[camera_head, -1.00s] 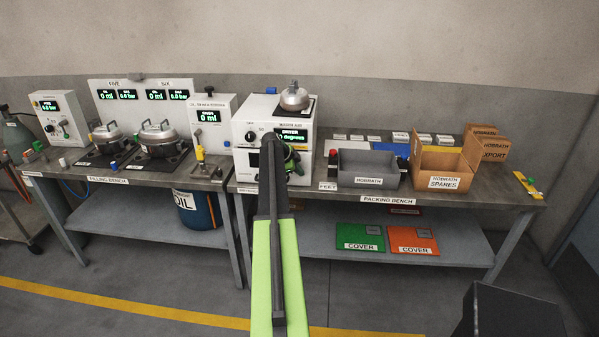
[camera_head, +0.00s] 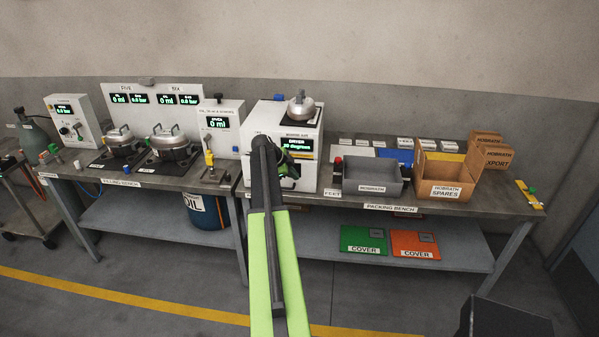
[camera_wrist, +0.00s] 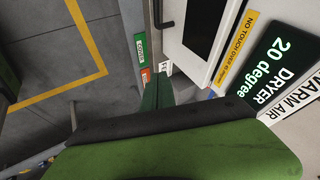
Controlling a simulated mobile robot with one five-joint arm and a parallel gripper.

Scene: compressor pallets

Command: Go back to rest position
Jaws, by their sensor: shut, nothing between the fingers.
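My arm reaches forward from the bottom centre of the head view, and my gripper (camera_head: 285,167) is in front of the white dryer cabinet (camera_head: 253,120). In the wrist view my gripper (camera_wrist: 158,92) shows as dark green fingers held together, with nothing between them. The dryer's display (camera_wrist: 283,65) reads 20 degrees, close to the right of the fingers in the wrist view. Whether the fingers touch the cabinet, I cannot tell. Part of the cabinet front is hidden behind my arm.
The filling bench (camera_head: 121,183) with pots and gauge panels is left. The packing bench (camera_head: 391,208) on the right holds a grey bin (camera_head: 373,188) and an open cardboard box (camera_head: 446,191). Green (camera_head: 364,240) and orange covers (camera_head: 414,244) lie on its shelf. The floor in front is clear.

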